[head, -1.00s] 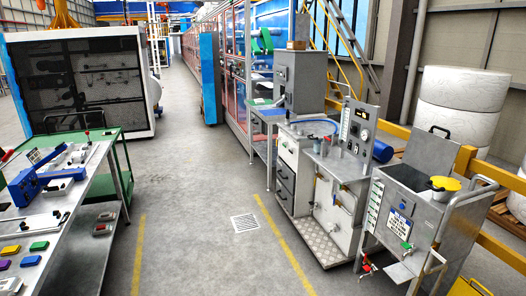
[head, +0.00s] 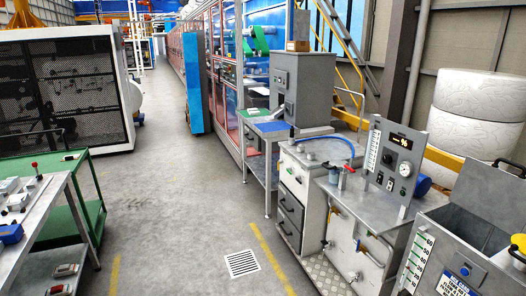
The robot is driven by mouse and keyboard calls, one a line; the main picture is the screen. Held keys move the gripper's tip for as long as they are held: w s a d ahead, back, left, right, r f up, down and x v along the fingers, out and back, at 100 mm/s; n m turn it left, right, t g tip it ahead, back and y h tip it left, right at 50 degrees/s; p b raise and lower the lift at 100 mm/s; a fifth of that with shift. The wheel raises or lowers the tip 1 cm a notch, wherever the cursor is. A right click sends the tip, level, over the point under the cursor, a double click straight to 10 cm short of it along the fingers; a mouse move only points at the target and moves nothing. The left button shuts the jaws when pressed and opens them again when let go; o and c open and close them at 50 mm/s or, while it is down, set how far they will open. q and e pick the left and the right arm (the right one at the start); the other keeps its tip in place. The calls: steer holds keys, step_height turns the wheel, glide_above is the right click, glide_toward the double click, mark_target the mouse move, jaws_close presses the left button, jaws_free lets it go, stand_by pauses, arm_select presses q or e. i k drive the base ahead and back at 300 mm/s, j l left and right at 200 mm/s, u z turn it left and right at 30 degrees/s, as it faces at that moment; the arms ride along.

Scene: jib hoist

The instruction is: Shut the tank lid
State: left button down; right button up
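The grey metal tank (head: 440,240) stands at the right edge in the head view, partly cut off by the frame. Its top is open onto a dark inside. The grey lid (head: 488,192) appears raised at the back of the opening, with a black handle (head: 510,166) at its top. A level scale with numbers (head: 417,262) and a blue label plate (head: 455,286) are on the tank's front. Neither of my grippers is in view.
A yellow-topped item (head: 518,243) sits at the tank's right side, cut off. A bench with a gauge panel (head: 394,160) stands left of the tank. The grey floor (head: 180,220) is clear up to the green-framed cart (head: 80,200). A floor grate (head: 241,263) lies in front.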

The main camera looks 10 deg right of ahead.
mark_target(496, 196)
steer(key=i, duration=0.8)
steer(key=i+j+z, duration=0.15)
steer(key=i, duration=0.65)
steer(key=z, duration=0.4)
steer(key=i+z, duration=0.1)
steer(key=z, duration=0.75)
steer(key=i+j+z, duration=0.1)
steer(key=z, duration=0.3)
